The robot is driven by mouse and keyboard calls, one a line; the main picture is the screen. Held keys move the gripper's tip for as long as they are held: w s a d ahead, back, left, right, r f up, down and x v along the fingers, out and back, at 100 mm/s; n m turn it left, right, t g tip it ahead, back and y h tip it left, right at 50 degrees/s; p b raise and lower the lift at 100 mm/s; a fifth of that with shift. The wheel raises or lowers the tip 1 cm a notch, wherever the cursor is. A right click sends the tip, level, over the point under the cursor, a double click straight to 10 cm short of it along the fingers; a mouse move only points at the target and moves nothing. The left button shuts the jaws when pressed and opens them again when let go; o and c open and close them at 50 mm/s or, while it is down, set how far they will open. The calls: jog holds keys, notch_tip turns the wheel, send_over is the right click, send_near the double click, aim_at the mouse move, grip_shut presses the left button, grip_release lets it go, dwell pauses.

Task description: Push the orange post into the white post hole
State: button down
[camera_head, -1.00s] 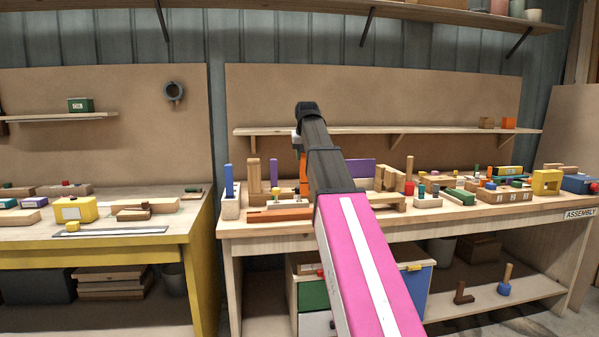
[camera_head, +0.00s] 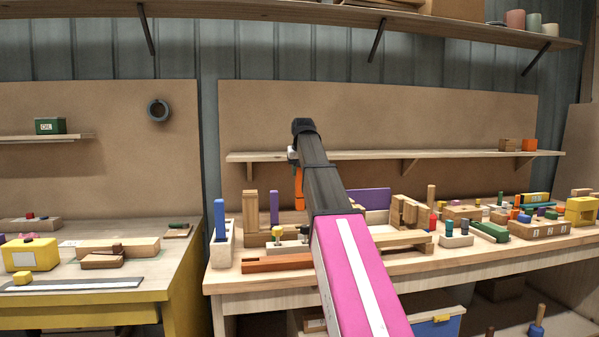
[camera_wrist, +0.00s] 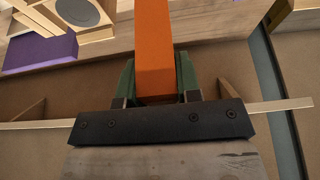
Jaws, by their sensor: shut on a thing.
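The orange post (camera_wrist: 155,45) is between the green fingers of my gripper (camera_wrist: 157,62) in the wrist view. The gripper is shut on it, and its far end runs out of the picture. In the head view, a strip of the orange post (camera_head: 299,189) shows left of my arm, upright and above the bench; the arm hides most of the gripper. I cannot make out a white post hole for certain. A pale block (camera_head: 222,246) with a blue post in it stands at the bench's left end.
The wooden bench (camera_head: 235,282) carries many blocks and posts. A purple panel (camera_head: 370,198) stands right of my arm, and a reddish-brown bar (camera_head: 276,263) lies near the front edge. A wall shelf (camera_head: 400,155) runs behind. A yellow-edged table (camera_head: 180,290) is at left.

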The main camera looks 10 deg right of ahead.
aim_at(300, 194)
jog(key=shift+f, duration=4.95)
jog(key=c, duration=0.7)
grip_release()
jog(key=shift+c, duration=0.2)
jog(key=shift+r, duration=0.1)
jog(key=v, duration=1)
jog(key=shift+s+r, duration=0.15)
jog(key=shift+r, duration=0.15)
